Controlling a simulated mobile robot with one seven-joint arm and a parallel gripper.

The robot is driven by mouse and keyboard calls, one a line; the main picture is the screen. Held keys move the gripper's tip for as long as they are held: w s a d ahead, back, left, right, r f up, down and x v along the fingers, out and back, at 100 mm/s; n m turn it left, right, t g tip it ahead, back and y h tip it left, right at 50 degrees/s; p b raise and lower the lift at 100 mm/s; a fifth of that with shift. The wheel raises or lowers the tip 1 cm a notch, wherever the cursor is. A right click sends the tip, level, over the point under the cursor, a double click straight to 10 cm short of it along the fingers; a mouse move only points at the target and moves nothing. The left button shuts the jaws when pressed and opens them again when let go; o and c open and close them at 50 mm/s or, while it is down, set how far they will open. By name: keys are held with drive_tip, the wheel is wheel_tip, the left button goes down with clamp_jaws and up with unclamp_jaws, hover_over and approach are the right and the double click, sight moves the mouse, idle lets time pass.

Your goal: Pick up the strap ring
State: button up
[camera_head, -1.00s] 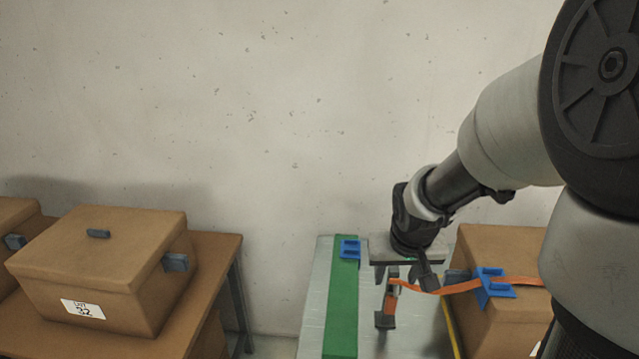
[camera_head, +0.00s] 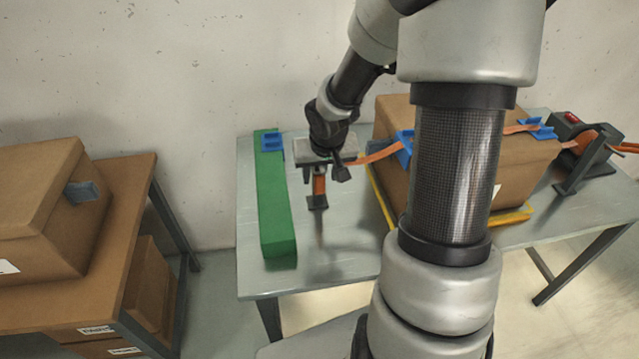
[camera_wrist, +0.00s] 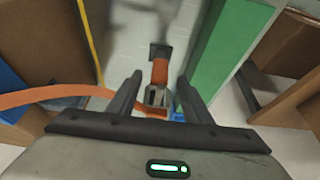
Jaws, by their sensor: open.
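An orange strap (camera_wrist: 60,94) runs to a small grey metal piece (camera_wrist: 155,97), which I take to be the strap ring. In the wrist view it sits between the fingers of my gripper (camera_wrist: 158,80). An orange upright part (camera_wrist: 160,71) with a dark foot (camera_wrist: 160,51) extends beyond it. My gripper is open, with a finger on either side. In the head view my gripper (camera_head: 319,172) is over the metal table (camera_head: 330,262), and the strap (camera_head: 375,156) reaches it from the box on the right. The ring is hidden or too small there.
A green bar (camera_head: 273,205) with a blue clip (camera_head: 271,142) lies left of my gripper. A cardboard box (camera_head: 391,115) with blue corner guards stands on a yellow-edged base to the right. A strap reel device (camera_head: 590,150) is at the far right. The table's front is clear.

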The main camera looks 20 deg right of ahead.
sight(320, 177)
drive_tip(key=b+x, duration=0.1)
drive_tip(key=x, duration=0.3)
drive_tip(key=shift+w+f, duration=0.2)
drive_tip(key=shift+f, duration=0.1)
drive_tip(key=shift+c, duration=0.2)
drive_tip(key=c, duration=0.9)
drive_tip(key=shift+r, duration=0.15)
